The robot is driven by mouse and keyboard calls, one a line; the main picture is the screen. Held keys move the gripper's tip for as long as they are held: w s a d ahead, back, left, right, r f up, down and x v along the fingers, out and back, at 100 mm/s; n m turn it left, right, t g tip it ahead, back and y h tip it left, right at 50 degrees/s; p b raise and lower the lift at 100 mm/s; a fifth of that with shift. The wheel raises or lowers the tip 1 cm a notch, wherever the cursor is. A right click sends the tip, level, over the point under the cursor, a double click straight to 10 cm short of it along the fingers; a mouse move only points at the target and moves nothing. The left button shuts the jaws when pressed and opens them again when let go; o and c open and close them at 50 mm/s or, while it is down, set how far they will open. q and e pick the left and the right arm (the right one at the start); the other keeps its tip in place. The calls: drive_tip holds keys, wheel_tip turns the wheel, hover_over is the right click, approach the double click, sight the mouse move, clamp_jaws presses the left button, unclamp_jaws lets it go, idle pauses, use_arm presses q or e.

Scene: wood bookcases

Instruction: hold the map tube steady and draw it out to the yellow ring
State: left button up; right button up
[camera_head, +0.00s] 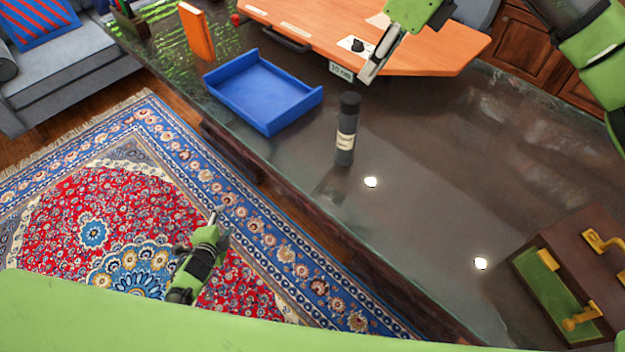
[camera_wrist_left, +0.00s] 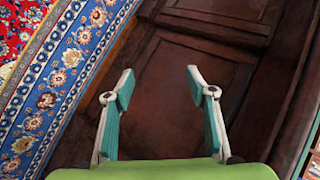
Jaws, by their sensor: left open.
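The map tube (camera_head: 346,130) is a dark, upright cylinder with a cream label, standing on the dark glossy desk (camera_head: 430,190) near its left edge. I see no yellow ring on it. My left gripper (camera_head: 214,218) is to the lower left of the tube, off the desk and over the rug. In the left wrist view it (camera_wrist_left: 160,85) is open and empty, facing dark wood panels. My right gripper (camera_head: 369,76) is just above and right of the tube's top in the picture, apart from it; its fingers are seen edge-on, so I cannot tell their state.
A blue tray (camera_head: 262,92) lies left of the tube. An orange board (camera_head: 420,50) with a small white label is behind it. An orange book (camera_head: 196,32) stands at the back left. A brown case (camera_head: 575,270) with brass fittings is at right. The desk's middle is clear.

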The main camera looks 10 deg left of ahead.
use_arm(q)
drive_tip(key=w+r+m+t+h, duration=0.1)
drive_tip(key=w+r+m+t, duration=0.2)
drive_tip(key=w+r+m, duration=0.7)
drive_tip(key=w+r+m+t, duration=0.1)
drive_tip(key=w+r+t, duration=0.2)
drive_tip(key=r, duration=1.4)
drive_tip(key=m+g+h, duration=0.1)
drive_tip(key=m+h, duration=0.8)
drive_tip(key=m, duration=0.7)
approach(340, 149)
drive_tip(key=shift+s+a+r, duration=0.1)
drive_tip(key=shift+s+a, duration=0.15)
drive_tip(key=shift+s, duration=0.45)
drive_tip(key=shift+w+d, duration=0.1)
drive_tip(key=shift+d, duration=0.1)
drive_tip(key=x, duration=1.3)
drive_tip(key=shift+w, duration=0.3)
